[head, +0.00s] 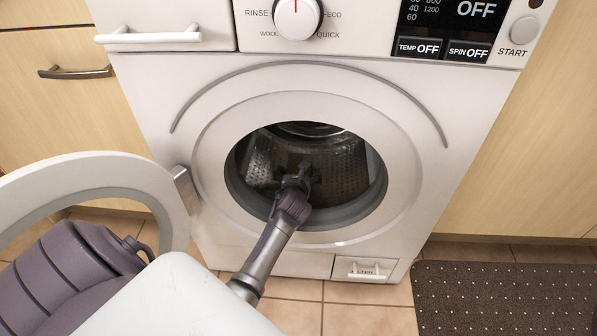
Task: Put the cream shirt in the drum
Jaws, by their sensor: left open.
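The washing machine's drum (347,165) is a perforated metal cavity behind the round opening in the machine's front. My left gripper (301,174) reaches through the opening into the drum. It is dark, open, and I see nothing between its fingers. The round door (92,171) is swung wide open to the left. I do not see the cream shirt in this view; the lower part of the drum is partly hidden by my left wrist. My right gripper is not in view.
The washing machine (213,88) stands between wooden cabinet fronts. Its display reads OFF. The open door's ring stands beside my left arm. A dark dotted mat (510,298) lies on the tiled floor at the lower right.

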